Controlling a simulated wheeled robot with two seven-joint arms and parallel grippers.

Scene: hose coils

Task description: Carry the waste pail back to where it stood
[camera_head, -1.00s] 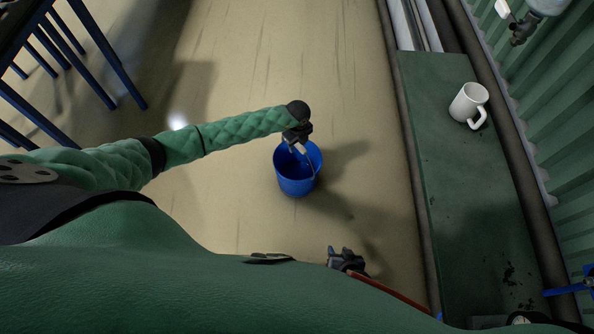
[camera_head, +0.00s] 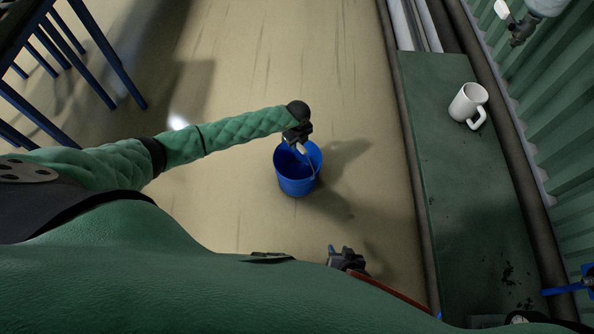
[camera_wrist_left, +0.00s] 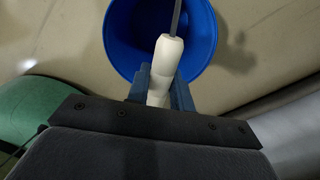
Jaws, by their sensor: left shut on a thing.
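The blue waste pail (camera_head: 297,182) hangs upright below my left gripper (camera_head: 301,147) in the head view. My left gripper is shut on the pail's white handle grip, which shows between its fingers in the left wrist view (camera_wrist_left: 166,60). The pail (camera_wrist_left: 118,40) looks empty in the part that I can see. I cannot tell whether its base touches the floor. My right gripper (camera_head: 346,257) is near the bottom of the head view, apart from the pail, and its jaws are too small to read.
A green bench (camera_head: 440,150) with a white mug (camera_head: 468,103) runs along the right side. A table with blue legs (camera_head: 100,60) stands at the upper left. The floor (camera_head: 290,50) beyond the pail is clear.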

